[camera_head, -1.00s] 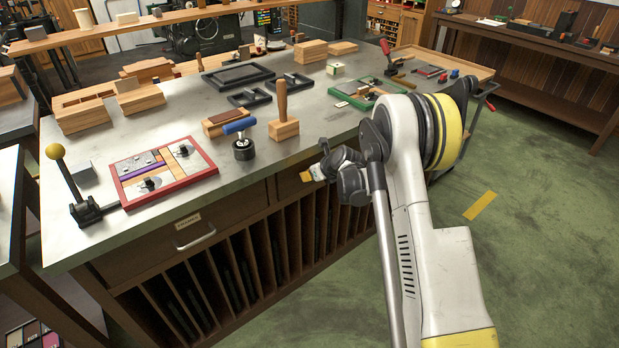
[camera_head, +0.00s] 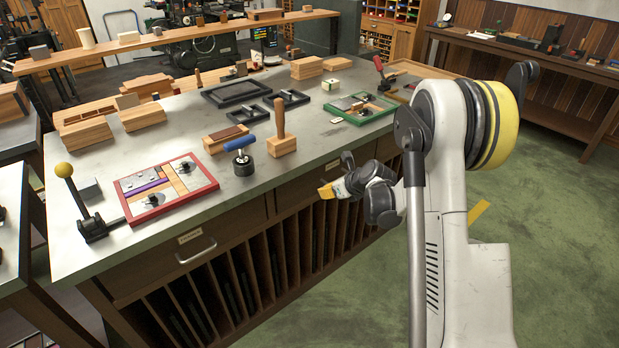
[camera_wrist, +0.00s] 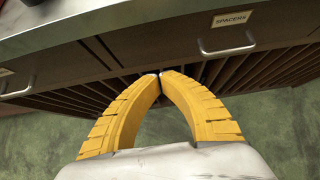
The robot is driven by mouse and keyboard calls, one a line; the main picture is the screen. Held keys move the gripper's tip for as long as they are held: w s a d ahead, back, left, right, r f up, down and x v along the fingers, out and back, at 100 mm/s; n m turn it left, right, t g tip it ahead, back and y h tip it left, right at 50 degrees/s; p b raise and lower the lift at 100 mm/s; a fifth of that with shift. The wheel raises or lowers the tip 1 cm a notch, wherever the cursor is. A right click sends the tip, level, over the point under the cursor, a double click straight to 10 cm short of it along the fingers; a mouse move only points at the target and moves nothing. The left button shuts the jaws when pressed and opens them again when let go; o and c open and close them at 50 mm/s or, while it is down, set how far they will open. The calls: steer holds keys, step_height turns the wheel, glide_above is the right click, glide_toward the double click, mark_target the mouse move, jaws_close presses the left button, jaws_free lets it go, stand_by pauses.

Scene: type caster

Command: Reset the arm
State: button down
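My gripper (camera_head: 327,191) shows in the head view in front of the workbench's front face, just below the edge of the top. In the wrist view my gripper (camera_wrist: 161,74) has its two yellow fingers arched together, with the tips meeting. Nothing shows between the fingers. Behind the tips are the dark slotted racks under the bench and a drawer with a metal handle (camera_wrist: 227,48) and a label reading "SPACERS" (camera_wrist: 232,17). The fingers appear apart from the bench.
The metal-topped workbench (camera_head: 320,142) holds a red-framed tray (camera_head: 168,188), a blue-handled roller (camera_head: 241,152), a wooden-handled block (camera_head: 281,133), a green-framed tray (camera_head: 359,107) and a yellow-knobbed lever (camera_head: 77,200). Green floor (camera_head: 545,225) lies open at right.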

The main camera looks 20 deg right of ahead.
steer(key=s+a+r+n+g+h, duration=0.1)
steer(key=s+a+r+n, duration=0.3)
steer(key=s+r+n, duration=0.45)
steer(key=s+a+r+n+h, duration=0.1)
steer(key=s+a+r+n, duration=0.4)
steer(key=s+r+n, duration=0.35)
steer(key=s+a+r+n+h, duration=0.1)
steer(key=s+a+n, duration=0.1)
steer(key=s+n, duration=1.2)
steer(key=s, duration=0.5)
steer(key=shift+r+n+g, duration=0.25)
steer(key=shift+n+g, duration=0.15)
